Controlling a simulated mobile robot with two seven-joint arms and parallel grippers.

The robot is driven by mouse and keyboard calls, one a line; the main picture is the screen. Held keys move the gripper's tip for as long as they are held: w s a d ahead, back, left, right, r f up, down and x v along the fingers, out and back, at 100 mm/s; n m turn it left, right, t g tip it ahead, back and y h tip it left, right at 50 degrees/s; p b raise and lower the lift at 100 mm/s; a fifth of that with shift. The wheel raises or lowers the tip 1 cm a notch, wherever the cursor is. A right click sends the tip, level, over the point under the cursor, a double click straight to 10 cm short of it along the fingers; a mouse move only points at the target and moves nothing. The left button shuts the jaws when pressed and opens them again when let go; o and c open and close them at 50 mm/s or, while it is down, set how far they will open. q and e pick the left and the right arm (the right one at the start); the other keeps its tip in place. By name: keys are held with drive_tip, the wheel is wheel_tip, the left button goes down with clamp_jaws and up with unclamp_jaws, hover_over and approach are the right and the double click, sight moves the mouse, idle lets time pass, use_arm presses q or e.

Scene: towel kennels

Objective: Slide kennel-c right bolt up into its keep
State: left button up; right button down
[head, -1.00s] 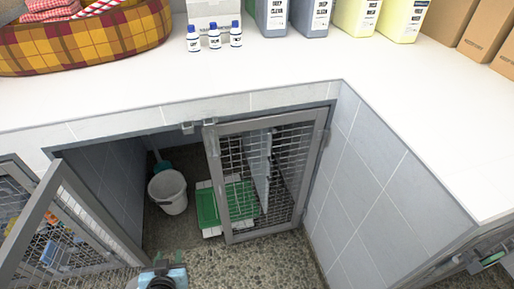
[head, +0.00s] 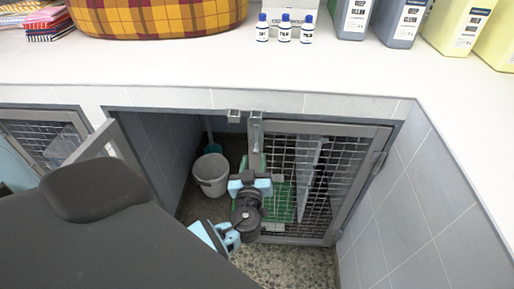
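The kennel's right mesh door (head: 355,180) stands closed or nearly closed across the right part of the opening under the counter. A grey bolt (head: 257,132) runs up the door's left stile near its top corner. A small metal bracket (head: 234,116), possibly a keep, is on the top rail just left of the bolt. My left gripper (head: 252,178) is in front of the stile, below the bolt. Its fingers overlap the stile, and I cannot tell whether they touch it or what lies between them. My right gripper is not in view.
The left door (head: 106,145) stands swung open, partly behind my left arm. Inside are a grey bucket (head: 211,176) and a green tray (head: 281,203). The white counter (head: 330,75) overhangs above, holding small bottles (head: 285,28) and a plaid bed (head: 160,15). A tiled wall (head: 425,195) bounds the right side.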

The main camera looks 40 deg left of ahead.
sight(255, 153)
use_arm(q)
drive_tip(key=shift+p+x, duration=0.4)
drive_tip(key=shift+x, duration=2.5)
drive_tip(key=shift+c, duration=0.4)
clamp_jaws()
